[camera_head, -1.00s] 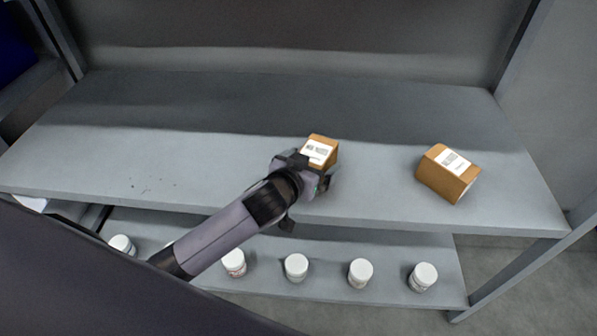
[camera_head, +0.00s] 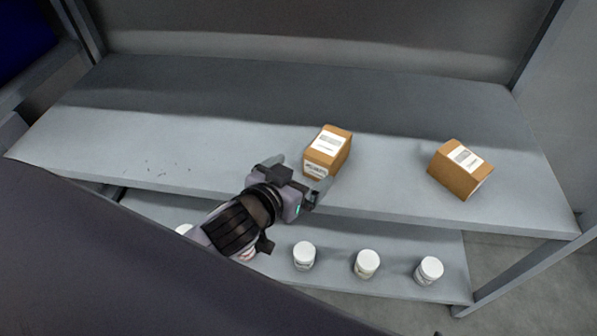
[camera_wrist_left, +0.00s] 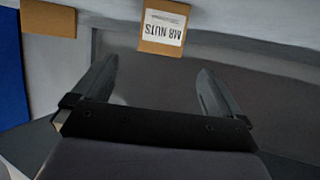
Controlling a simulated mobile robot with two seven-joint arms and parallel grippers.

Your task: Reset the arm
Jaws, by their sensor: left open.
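My left gripper (camera_head: 297,177) is open and empty, in front of the upper shelf's front edge in the head view. Its two fingers (camera_wrist_left: 155,85) stand wide apart in the left wrist view with nothing between them. A brown box with a white label (camera_head: 327,152) stands on the upper shelf just beyond the fingertips, apart from them as far as I can see. In the left wrist view a box labelled "M8 NUTS" (camera_wrist_left: 164,27) shows beyond the fingers. My right gripper is not in view.
A second brown box (camera_head: 460,170) sits tilted-looking on the right of the upper shelf (camera_head: 400,205). Several white jars, one being this jar (camera_head: 366,263), stand on the lower shelf (camera_head: 335,272). Grey posts frame the shelf. The upper shelf's left half is clear.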

